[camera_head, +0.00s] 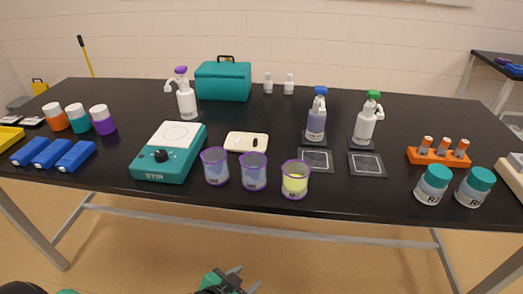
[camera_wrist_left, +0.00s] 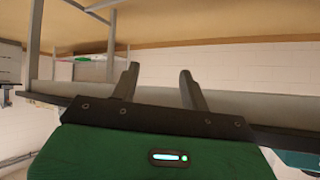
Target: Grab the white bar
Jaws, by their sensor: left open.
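No separate white bar can be made out with certainty. A flat cream-white piece (camera_head: 240,138) with a small dark mark near its right end lies on the black table, behind the beakers and right of the stirrer (camera_head: 165,158). My left gripper (camera_head: 243,277) shows at the bottom of the head view, in front of the table and well apart from everything on it. In the left wrist view its two fingers (camera_wrist_left: 160,72) stand apart with nothing between them. My right gripper is not in view.
Three purple-rimmed beakers (camera_head: 253,172) stand along the front edge of the black table (camera_head: 340,204). Spray bottles (camera_head: 316,120) stand behind two dark square plates (camera_head: 367,164). Blue blocks (camera_head: 75,156) lie left, and an orange rack (camera_head: 438,157) and teal-capped jars (camera_head: 434,184) stand right.

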